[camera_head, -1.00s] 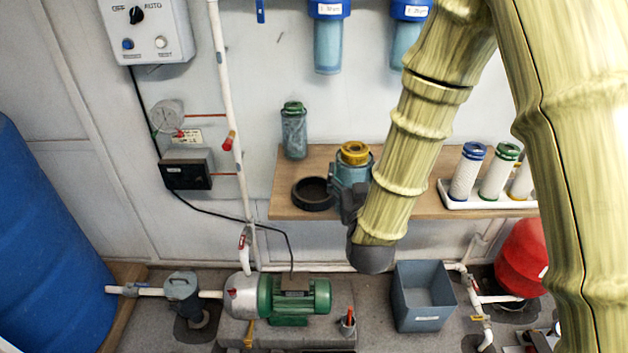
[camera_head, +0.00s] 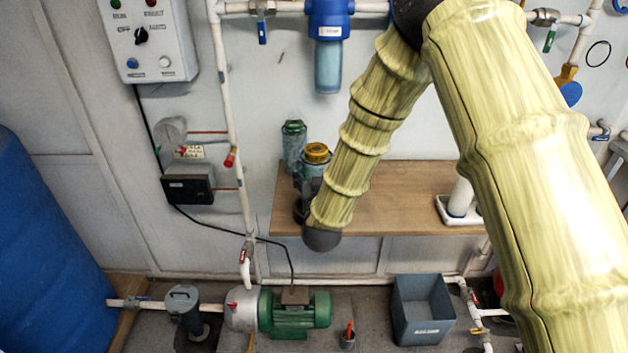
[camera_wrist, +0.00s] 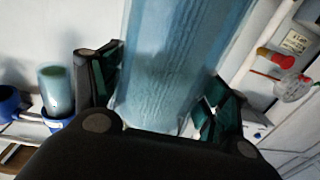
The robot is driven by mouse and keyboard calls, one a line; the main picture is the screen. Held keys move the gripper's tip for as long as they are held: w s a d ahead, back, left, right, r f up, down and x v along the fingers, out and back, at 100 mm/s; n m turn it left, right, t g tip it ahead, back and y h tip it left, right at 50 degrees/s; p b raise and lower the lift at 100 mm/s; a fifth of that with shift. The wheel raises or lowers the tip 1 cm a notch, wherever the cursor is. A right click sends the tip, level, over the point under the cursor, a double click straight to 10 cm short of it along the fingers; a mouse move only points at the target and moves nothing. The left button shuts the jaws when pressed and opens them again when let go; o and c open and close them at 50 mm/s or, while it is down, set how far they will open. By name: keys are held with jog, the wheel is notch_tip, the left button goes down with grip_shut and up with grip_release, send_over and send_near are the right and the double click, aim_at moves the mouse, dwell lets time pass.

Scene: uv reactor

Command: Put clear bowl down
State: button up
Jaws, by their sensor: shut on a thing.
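The clear bowl (camera_wrist: 175,70) is a bluish translucent ribbed cylinder. In the wrist view it fills the middle, between the two dark fingers of my gripper (camera_wrist: 160,92), which is shut on it.
A blue filter housing (camera_head: 328,50) hangs above. The shelf's middle looks clear; a white tray (camera_head: 447,212) is at right.

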jog(key=shift+w+a+r, duration=0.1)
jog(key=shift+w+a, duration=0.1)
jog(key=shift+w, duration=0.05)
jog(key=shift+w+f, duration=0.1)
jog(key=shift+f, duration=0.1)
jog(key=shift+f+p, duration=0.5)
jog(key=shift+f, duration=1.1)
jog(key=shift+f, duration=0.15)
jog(key=o, duration=1.5)
jog(key=shift+c, duration=0.2)
